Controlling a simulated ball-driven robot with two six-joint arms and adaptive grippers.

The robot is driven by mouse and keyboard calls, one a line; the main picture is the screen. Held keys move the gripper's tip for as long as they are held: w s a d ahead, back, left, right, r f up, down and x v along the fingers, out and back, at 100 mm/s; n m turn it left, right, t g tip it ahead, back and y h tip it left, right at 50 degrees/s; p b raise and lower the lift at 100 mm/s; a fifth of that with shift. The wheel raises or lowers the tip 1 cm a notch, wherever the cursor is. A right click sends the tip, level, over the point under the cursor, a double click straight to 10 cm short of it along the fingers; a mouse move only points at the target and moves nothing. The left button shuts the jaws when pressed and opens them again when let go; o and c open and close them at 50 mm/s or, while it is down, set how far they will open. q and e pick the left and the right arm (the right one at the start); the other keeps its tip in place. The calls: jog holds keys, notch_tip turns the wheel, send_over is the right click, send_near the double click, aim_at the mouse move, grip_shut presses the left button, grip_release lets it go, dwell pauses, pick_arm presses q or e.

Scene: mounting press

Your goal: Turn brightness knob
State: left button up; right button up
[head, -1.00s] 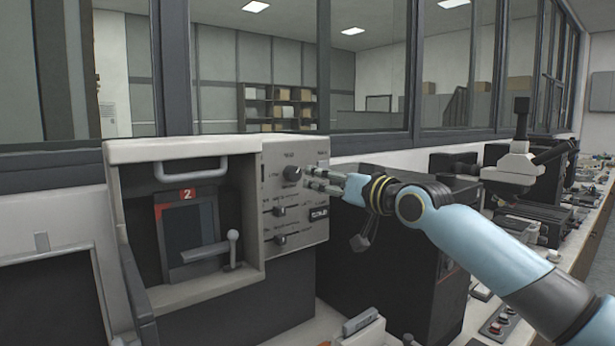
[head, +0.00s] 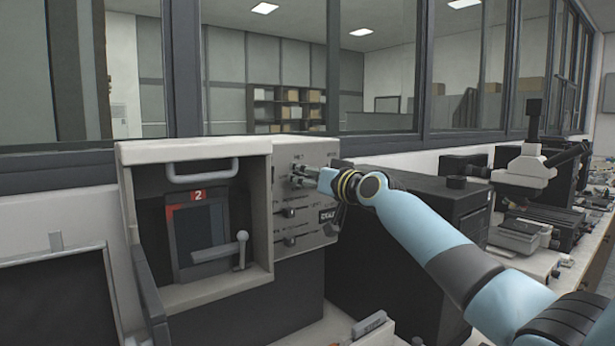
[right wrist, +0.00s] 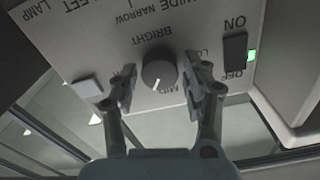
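The brightness knob (right wrist: 160,74) is a dark round dial with a pale pointer mark, set on a light panel between the labels BRIGHT and MID in the right wrist view. My right gripper (right wrist: 159,84) is open, with one finger on each side of the knob. Narrow gaps show between the fingers and the knob, so it does not look gripped. In the head view my right gripper (head: 304,175) is at the upper part of the machine's control panel (head: 318,222) and largely covers the knob. My left gripper is not in view.
A rocker switch (right wrist: 235,53) marked ON and OFF, with a lit green lamp (right wrist: 252,56), is near one finger. Sliders (head: 289,212) sit lower on the panel. A black cabinet (head: 425,240) stands to the right.

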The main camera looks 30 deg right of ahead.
jog(key=c, duration=0.8)
jog(key=shift+f+n+b, duration=0.2)
jog(key=shift+n+b, duration=0.2)
jog(key=shift+b, duration=0.35)
jog(key=n+b, duration=0.3)
jog(key=b, duration=0.2)
jog(key=shift+r+n+b, duration=0.1)
jog(key=shift+n+b, duration=1.3)
jog(key=shift+n, duration=0.2)
jog(key=o, duration=1.1)
